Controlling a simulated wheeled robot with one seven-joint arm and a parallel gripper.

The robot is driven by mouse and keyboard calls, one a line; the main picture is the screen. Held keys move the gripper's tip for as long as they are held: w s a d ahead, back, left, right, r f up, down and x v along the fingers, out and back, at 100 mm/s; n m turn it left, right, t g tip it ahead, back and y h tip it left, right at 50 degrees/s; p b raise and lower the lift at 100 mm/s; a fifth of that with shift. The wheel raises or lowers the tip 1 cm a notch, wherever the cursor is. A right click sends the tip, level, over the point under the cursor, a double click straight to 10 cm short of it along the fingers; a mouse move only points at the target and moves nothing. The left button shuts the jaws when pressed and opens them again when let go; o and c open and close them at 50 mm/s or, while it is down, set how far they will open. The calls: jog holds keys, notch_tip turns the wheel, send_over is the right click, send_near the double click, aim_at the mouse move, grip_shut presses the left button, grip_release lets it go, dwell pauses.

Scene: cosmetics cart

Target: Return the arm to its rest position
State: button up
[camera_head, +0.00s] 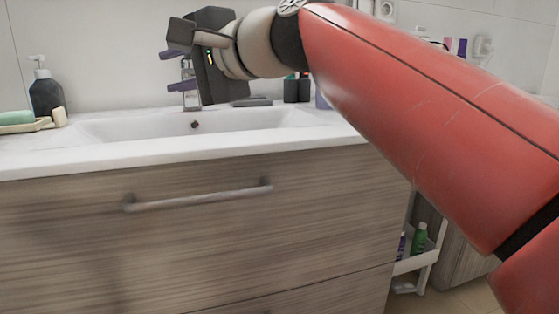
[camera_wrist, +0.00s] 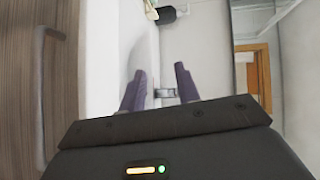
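My red arm reaches in from the right in the head view and is raised over the vanity. My gripper (camera_head: 172,52) is above the white sink (camera_head: 175,123), pointing left, with nothing seen in it. In the wrist view my gripper's two purple fingers (camera_wrist: 159,84) stand apart with an empty gap between them. The faucet (camera_head: 190,88) shows behind and below the gripper in the head view, partly covered by it. Through the finger gap it also shows in the wrist view (camera_wrist: 165,92).
A black soap dispenser (camera_head: 46,92) and a tray (camera_head: 24,126) with a green item stand on the counter's left. Dark containers (camera_head: 297,89) stand behind the sink. A drawer handle (camera_head: 198,197) juts from the wooden front. A white cart (camera_head: 418,262) with bottles is at lower right.

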jog(key=s+d+f+n+h+p, duration=0.1)
jog(key=s+d+f+h, duration=0.15)
jog(key=d+f, duration=0.5)
jog(key=s+d+f+n+h+p, duration=0.1)
jog(key=s+d+f+h, duration=0.1)
jog(key=d+f+h, duration=0.4)
jog(key=s+d+f+n+h+p, duration=0.1)
jog(key=s+d+f+p, duration=0.1)
jog(key=d+f, duration=0.7)
jog(key=s+d+f+n+g+h, duration=0.1)
jog(key=s+d+f+h, duration=0.1)
jog(key=f, duration=0.4)
jog(key=s+d+f+n+g+h+p, duration=0.1)
jog(key=s+d+f+h, duration=0.1)
jog(key=s+d+f, duration=0.3)
notch_tip(320, 180, down, 2)
jog(key=shift+s+f+n+g, duration=0.1)
jog(key=shift+s+n+g, duration=0.3)
jog(key=shift+s, duration=0.6)
